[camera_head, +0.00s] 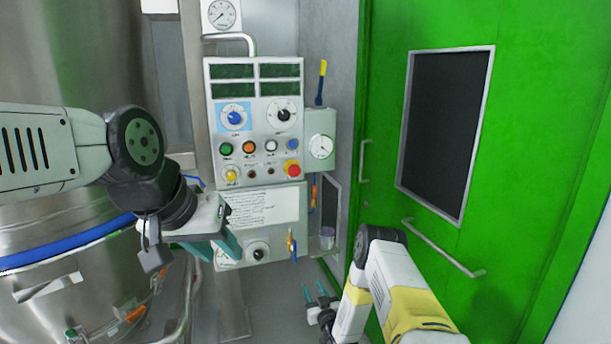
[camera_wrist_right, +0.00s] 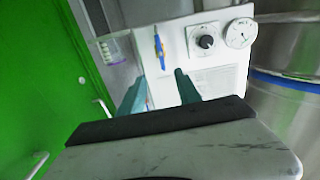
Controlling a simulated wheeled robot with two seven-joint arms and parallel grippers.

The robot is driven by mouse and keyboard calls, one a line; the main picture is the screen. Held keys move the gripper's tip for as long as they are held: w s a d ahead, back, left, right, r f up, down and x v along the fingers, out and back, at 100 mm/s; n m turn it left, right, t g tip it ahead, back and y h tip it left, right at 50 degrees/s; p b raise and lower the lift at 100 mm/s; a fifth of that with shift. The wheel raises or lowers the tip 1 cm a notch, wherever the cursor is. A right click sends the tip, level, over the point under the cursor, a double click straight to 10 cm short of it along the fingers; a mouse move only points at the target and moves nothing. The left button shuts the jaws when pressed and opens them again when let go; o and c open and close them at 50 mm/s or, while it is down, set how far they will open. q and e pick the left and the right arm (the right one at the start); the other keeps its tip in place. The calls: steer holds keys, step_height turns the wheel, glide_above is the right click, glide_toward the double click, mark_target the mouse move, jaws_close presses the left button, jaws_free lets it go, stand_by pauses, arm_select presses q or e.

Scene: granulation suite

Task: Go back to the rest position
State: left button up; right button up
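My left gripper (camera_head: 226,258) hangs in front of the lower left part of the control panel in the head view. Its two teal fingers point down and look apart, with nothing seen between them. My right gripper (camera_head: 314,294) is low in the head view, left of the green door, with its teal fingers apart. In the right wrist view, the right gripper (camera_wrist_right: 158,90) has its two fingers spread with nothing between them. The control panel (camera_head: 252,130) carries dials, coloured buttons and a red knob. Part of its lower section is hidden behind my left gripper.
A large steel vessel (camera_head: 60,225) with a blue band (camera_head: 75,248) stands at the left, close to my left arm. A green door (camera_head: 520,90) with a dark window and handles fills the right. A cup-like container (camera_head: 327,238) sits in a niche beside the panel.

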steer(key=w+d+r+g+h, duration=0.15)
steer(key=w+r, duration=0.25)
steer(key=r, duration=0.4)
steer(key=w+d+r+g, duration=0.1)
steer(key=w+d+r, duration=0.15)
steer(key=r, duration=0.65)
steer(key=s+d+r+g+h, duration=0.1)
steer(key=s+d+r, duration=0.15)
steer(key=r, duration=0.65)
steer(key=s+d+r+g+h, duration=0.15)
steer(key=s+r, duration=0.25)
steer(key=r, duration=0.4)
steer(key=s+d+r+m+g, duration=0.1)
steer(key=s+d+r+g, duration=0.1)
steer(key=s+r, duration=0.5)
steer(key=s+d+r+m+g, duration=0.1)
steer(key=s+r, duration=0.2)
steer(key=s, duration=0.8)
steer(key=s+m+g, duration=0.1)
steer(key=s+g, duration=0.2)
steer(key=s, duration=1.8)
steer(key=shift+d+r+y, duration=0.2)
steer(key=shift+r+y, duration=0.1)
steer(key=shift+r, duration=0.1)
steer(key=shift+w, duration=0.1)
